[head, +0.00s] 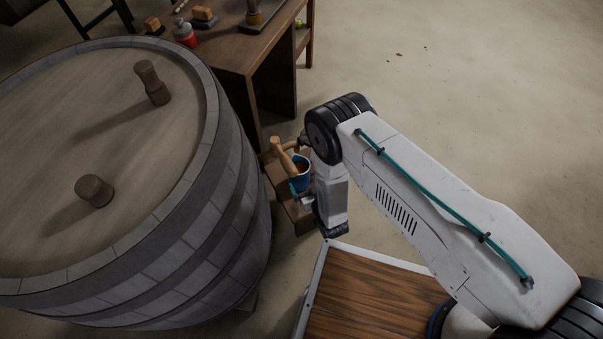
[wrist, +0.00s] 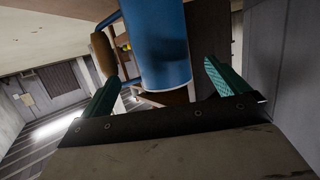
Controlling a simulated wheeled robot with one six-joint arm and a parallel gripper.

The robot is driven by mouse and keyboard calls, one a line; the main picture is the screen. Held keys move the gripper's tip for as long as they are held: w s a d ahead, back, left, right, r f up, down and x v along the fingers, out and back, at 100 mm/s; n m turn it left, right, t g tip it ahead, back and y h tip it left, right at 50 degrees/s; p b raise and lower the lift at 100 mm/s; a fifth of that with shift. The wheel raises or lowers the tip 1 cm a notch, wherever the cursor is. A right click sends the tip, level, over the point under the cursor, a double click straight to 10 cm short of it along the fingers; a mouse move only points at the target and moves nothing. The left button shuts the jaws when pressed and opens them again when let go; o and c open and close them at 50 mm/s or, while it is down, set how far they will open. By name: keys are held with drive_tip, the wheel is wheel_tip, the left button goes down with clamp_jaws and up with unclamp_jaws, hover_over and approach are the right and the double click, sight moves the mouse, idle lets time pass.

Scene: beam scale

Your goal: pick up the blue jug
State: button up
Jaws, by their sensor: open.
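The blue jug (head: 302,183) stands or hangs by a small wooden shelf or step, just left of my arm's end in the head view; its base is hidden there. In the wrist view the jug (wrist: 158,40) fills the upper middle, with its brown wooden handle (wrist: 103,54) on the left. My gripper (wrist: 160,78) is open, its teal fingers apart on the left and right of the jug's lower part. The left finger lies close to the handle side. I cannot tell whether either finger touches. In the head view my gripper (head: 298,194) is partly hidden by my wrist.
A large barrel (head: 190,235) with two wooden pegs on top stands close on the left. A light wooden piece (head: 281,153) shows beside the jug. A brown table (head: 228,48) with a red container (head: 184,33) is behind. Floor at the upper right is clear.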

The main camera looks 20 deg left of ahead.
sight(299, 169)
drive_tip(key=x, duration=0.7)
drive_tip(key=shift+w+a+r, duration=0.15)
drive_tip(key=shift+a+r, duration=0.15)
drive_tip(key=c, duration=1.5)
drive_tip(key=shift+c, duration=1)
drive_tip(key=shift+r, duration=0.15)
